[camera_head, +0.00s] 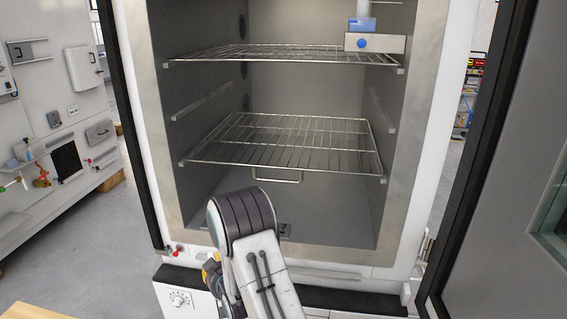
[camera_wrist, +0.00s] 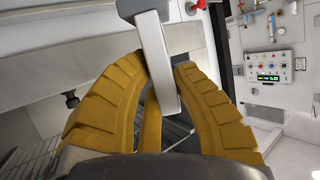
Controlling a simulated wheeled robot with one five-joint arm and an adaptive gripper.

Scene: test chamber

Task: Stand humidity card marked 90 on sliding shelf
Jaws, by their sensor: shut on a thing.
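In the head view my arm bends low before the open chamber and hides most of the gripper. The lower wire shelf (camera_head: 290,140), with a wire loop handle (camera_head: 277,177) at its front, is empty and level. I cannot tell how far it is pulled out.
An upper wire shelf (camera_head: 270,56) carries a white box (camera_head: 375,43) with a blue button and a blue-and-white item (camera_head: 362,24) at right. The open chamber door (camera_head: 500,150) stands at right. A wall panel with fittings (camera_head: 60,130) is at left. Above the lower shelf is free room.

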